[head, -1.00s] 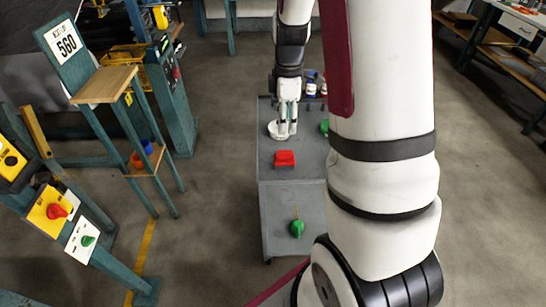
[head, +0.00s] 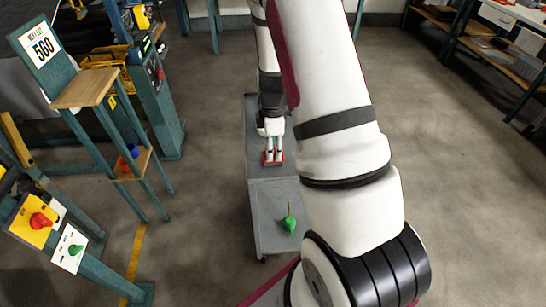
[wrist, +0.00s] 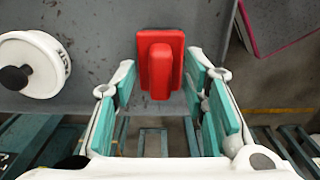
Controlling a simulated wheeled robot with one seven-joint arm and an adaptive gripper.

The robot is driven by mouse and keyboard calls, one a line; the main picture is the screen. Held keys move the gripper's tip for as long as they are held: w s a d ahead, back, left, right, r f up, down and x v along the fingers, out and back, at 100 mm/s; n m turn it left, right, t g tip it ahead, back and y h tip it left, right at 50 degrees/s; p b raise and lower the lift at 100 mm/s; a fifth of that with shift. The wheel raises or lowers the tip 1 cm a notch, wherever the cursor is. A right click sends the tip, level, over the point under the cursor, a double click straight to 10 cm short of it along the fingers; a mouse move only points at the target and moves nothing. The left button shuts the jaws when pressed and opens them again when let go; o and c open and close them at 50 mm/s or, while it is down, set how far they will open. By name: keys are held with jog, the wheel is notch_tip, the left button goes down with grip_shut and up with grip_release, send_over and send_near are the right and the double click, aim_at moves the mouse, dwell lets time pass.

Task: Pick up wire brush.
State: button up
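A red block with a raised red bar on top (wrist: 160,65), which looks like the wire brush, lies on the grey cart top (wrist: 100,98). Its bristles are not visible. It also shows in the head view (head: 274,162), partly covered by my fingers. My gripper (wrist: 161,72) is open, its teal-padded fingers spread to the left and right of the red block's near end. The gripper also shows in the head view (head: 273,153), pointing down over the block. I cannot tell whether the fingers touch it.
A white round thing with a black knob (wrist: 38,65) lies left of the red block in the wrist view. A green thing with a stem (head: 289,223) sits on the cart's near part. A teal stand with wooden shelves (head: 95,88) is at the left. Floor right of my arm is clear.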

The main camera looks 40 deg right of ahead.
jog(key=shift+f, duration=0.3)
grip_shut()
jog(key=shift+r, duration=0.1)
jog(key=shift+r, duration=0.6)
notch_tip(320, 180, up, 2)
jog(key=shift+r, duration=0.25)
jog(key=s+a, duration=0.2)
jog(key=s, duration=0.5)
jog(key=s+a+r, duration=0.1)
jog(key=s+a, duration=0.2)
jog(key=s, duration=0.5)
jog(key=shift+s, duration=0.2)
jog(key=shift+w, duration=0.15)
